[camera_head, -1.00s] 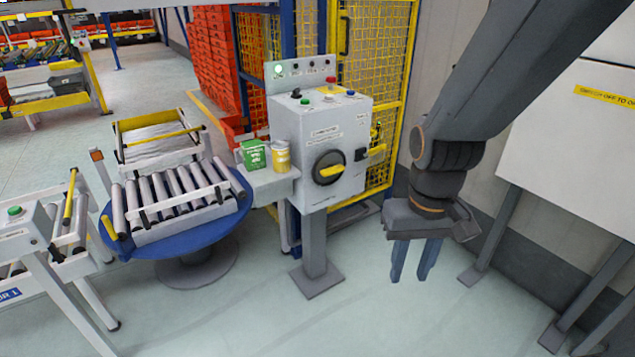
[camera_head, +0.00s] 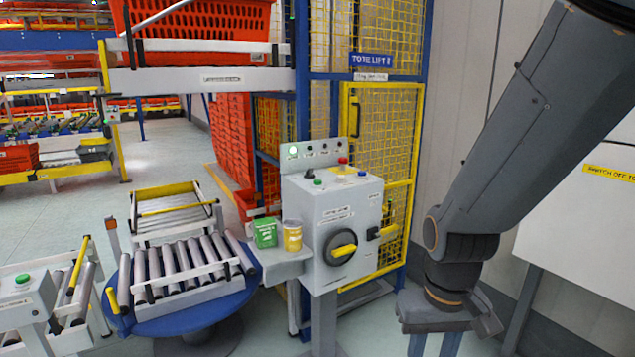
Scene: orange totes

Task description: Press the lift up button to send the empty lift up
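The grey control box (camera_head: 318,220) stands on a post right of centre. Its sloped top carries a green button (camera_head: 318,182), a red button (camera_head: 343,161) and a blue button (camera_head: 362,173); their labels are too small to read. The lift cage of yellow mesh (camera_head: 385,110) bears a blue "TOTE LIFT" sign (camera_head: 371,60); I cannot make out the lift platform inside. My gripper (camera_head: 434,346) hangs right of and lower in view than the box, pointing down, fingers apart and empty, tips cut off by the frame edge.
A blue turntable with rollers (camera_head: 245,298) stands left of the box. A green box (camera_head: 265,233) and a yellow can (camera_head: 292,236) sit on the box's side shelf. A white cabinet (camera_head: 580,225) is at the right. An orange tote (camera_head: 225,40) sits on an upper conveyor.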

